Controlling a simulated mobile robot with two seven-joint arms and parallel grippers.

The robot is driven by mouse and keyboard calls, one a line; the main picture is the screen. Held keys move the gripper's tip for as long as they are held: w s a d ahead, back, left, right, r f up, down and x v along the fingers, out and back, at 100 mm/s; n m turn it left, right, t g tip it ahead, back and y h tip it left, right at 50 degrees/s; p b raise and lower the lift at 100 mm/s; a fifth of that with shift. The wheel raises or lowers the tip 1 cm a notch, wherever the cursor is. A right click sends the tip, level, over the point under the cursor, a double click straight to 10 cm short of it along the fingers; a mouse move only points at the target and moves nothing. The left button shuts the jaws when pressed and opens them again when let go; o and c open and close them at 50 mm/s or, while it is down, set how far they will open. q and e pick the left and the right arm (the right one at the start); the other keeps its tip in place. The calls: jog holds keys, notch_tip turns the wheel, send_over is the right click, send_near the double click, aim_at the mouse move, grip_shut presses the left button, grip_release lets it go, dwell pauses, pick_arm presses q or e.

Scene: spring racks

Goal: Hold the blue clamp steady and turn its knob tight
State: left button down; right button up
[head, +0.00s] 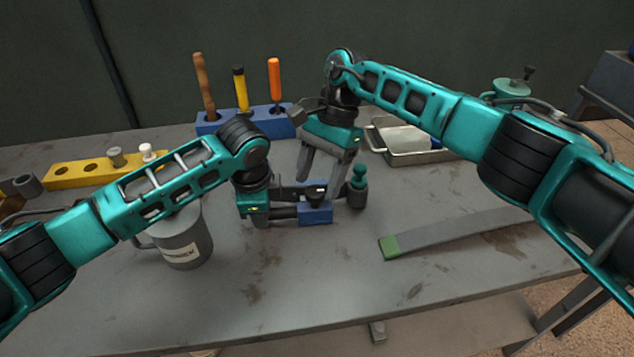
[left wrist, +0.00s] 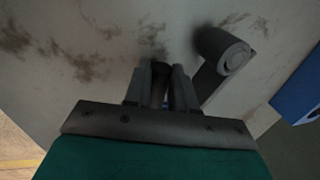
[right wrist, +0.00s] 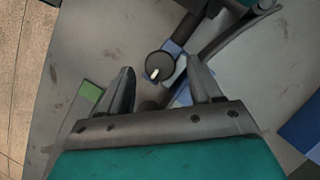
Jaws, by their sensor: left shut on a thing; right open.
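The blue clamp (head: 316,214) stands on the grey workbench (head: 250,290) near the middle of the head view. My left gripper (head: 298,206) reaches it from the left and is shut on it; in the left wrist view a dark part sits between the close fingers (left wrist: 160,76). The clamp's dark round knob, with a white mark, shows in the right wrist view (right wrist: 160,66). My right gripper (head: 321,180) points down above the clamp with its fingers open. In the right wrist view the knob appears between the fingertips, with no clear contact. The fingers partly hide the clamp.
A teal-topped dark piece (head: 357,186) stands close right of the clamp. A grey mug (head: 184,245) is under my left arm. Behind are a blue tool rack (head: 212,127), a yellow rack (head: 75,174) and a metal tray (head: 405,158). A green-ended bar (head: 450,232) lies right. The front bench is clear.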

jog(key=shift+x, duration=0.85)
jog(key=shift+c, duration=0.2)
jog(key=c, duration=1)
